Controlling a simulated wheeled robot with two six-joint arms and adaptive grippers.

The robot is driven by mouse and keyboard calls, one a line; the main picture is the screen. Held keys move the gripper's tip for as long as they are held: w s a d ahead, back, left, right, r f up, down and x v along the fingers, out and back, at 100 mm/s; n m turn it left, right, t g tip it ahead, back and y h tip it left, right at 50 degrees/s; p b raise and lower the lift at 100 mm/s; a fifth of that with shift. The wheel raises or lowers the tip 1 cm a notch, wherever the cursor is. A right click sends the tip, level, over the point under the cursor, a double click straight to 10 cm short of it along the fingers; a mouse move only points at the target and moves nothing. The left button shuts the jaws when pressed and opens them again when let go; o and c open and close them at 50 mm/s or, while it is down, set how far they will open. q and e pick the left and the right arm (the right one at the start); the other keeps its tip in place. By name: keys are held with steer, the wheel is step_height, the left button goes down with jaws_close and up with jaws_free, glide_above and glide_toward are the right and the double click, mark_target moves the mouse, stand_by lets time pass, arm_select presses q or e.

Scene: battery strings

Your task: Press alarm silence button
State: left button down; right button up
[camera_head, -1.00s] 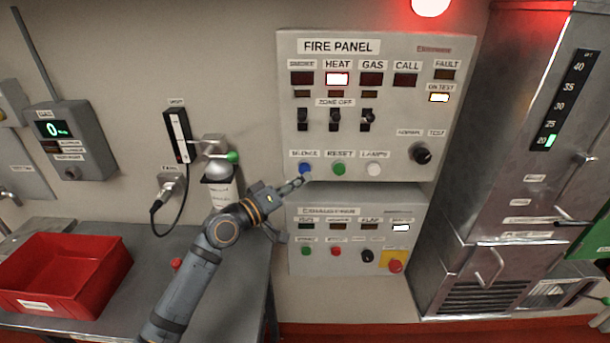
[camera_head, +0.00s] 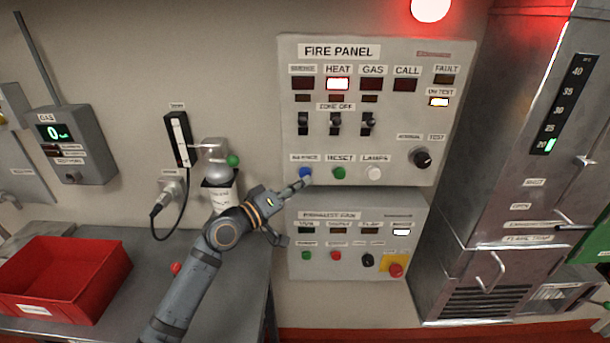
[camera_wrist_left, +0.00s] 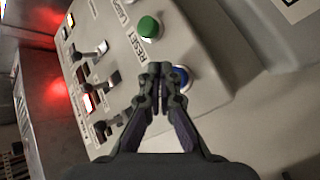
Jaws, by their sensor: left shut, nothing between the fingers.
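The fire panel (camera_head: 450,120) is a grey box on the wall. Its blue silence button (camera_head: 305,172) sits at the lower left, left of the green reset button (camera_head: 339,172). My left gripper (camera_head: 304,182) is shut and empty, with its fingertips at the lower edge of the blue button. In the left wrist view the shut fingertips (camera_wrist_left: 160,70) overlap the left side of the blue button (camera_wrist_left: 181,78) and hide part of it. I cannot tell whether they touch it. The green button (camera_wrist_left: 149,27) is clear of the fingers. My right gripper is not in view.
The exhaust fan box (camera_head: 410,215) is below the fire panel. A white lamps button (camera_head: 374,173) is right of the green one. A red bin (camera_head: 95,265) stands on the bench at left. A metal cabinet (camera_head: 500,200) is at right. A red lamp (camera_head: 431,8) glows above.

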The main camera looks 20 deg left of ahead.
arm_select(q)
steer(key=shift+w, duration=0.1)
stand_by(0.4)
steer(key=shift+w+a+b, duration=0.1)
steer(key=shift+w+b, duration=0.2)
steer(key=shift+w, duration=0.05)
stand_by(0.3)
steer(key=shift+w+a+b, duration=0.2)
steer(key=shift+w+b, duration=0.25)
steer(key=shift+w, duration=0.2)
stand_by(0.4)
steer(key=shift+s+r, duration=0.1)
steer(key=shift+s, duration=0.05)
stand_by(0.3)
steer(key=shift+s+d+p, duration=0.3)
steer(key=shift+s+p, duration=0.2)
steer(key=shift+s, duration=0.45)
